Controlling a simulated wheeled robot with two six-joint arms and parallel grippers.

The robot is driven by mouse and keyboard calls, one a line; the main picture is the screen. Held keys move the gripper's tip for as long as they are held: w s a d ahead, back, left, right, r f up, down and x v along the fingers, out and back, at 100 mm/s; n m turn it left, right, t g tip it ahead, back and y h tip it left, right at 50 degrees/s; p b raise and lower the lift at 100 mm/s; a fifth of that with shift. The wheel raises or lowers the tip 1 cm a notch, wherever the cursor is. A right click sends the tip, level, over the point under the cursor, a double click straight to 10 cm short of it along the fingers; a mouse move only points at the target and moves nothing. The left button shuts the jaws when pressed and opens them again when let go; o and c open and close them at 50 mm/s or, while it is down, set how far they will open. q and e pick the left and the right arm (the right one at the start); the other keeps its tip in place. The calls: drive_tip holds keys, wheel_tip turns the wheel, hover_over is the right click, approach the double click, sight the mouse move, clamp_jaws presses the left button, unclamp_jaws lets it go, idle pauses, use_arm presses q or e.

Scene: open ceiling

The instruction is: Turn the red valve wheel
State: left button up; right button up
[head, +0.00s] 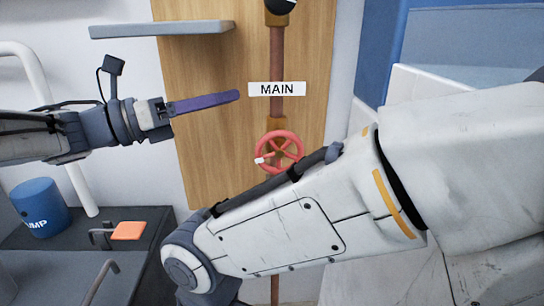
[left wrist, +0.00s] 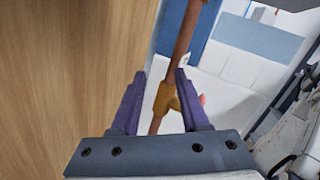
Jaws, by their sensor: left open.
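The red valve wheel (head: 279,153) is mounted on a brown vertical pipe (head: 277,60), just below a white MAIN label (head: 277,89). A white tab shows at the wheel's lower left. My left gripper (head: 237,96) points right, up and to the left of the wheel, apart from it. In the left wrist view, its purple fingers (left wrist: 160,76) are open and empty, with the pipe and a brass fitting (left wrist: 164,99) beyond them. A small red piece of the wheel (left wrist: 202,99) shows beside the right finger. My right gripper is out of view.
My right arm crosses the head view just below the wheel and hides the lower pipe. A wooden panel (head: 215,150) backs the pipe. A grey shelf (head: 160,29) juts out upper left. A blue pump (head: 40,208) and orange pad (head: 129,230) are lower left.

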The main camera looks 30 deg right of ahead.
sight(263, 136)
use_arm(q)
drive_tip(key=s+a+f+m+g+y+b, duration=0.25)
drive_tip(key=s+f+m+g, duration=0.2)
drive_tip(key=m+g, duration=0.35)
drive_tip(key=shift+m+t, duration=0.3)
drive_tip(key=shift+t, duration=0.3)
drive_tip(key=b+x, duration=0.1)
drive_tip(key=x, duration=0.3)
drive_tip(key=s+b+x, duration=0.1)
drive_tip(key=x, duration=0.4)
drive_tip(key=shift+a+r, duration=0.1)
drive_tip(key=shift+s+d+r, duration=0.1)
drive_tip(key=shift+s+d, duration=0.05)
drive_tip(key=shift+d, duration=0.15)
clamp_jaws()
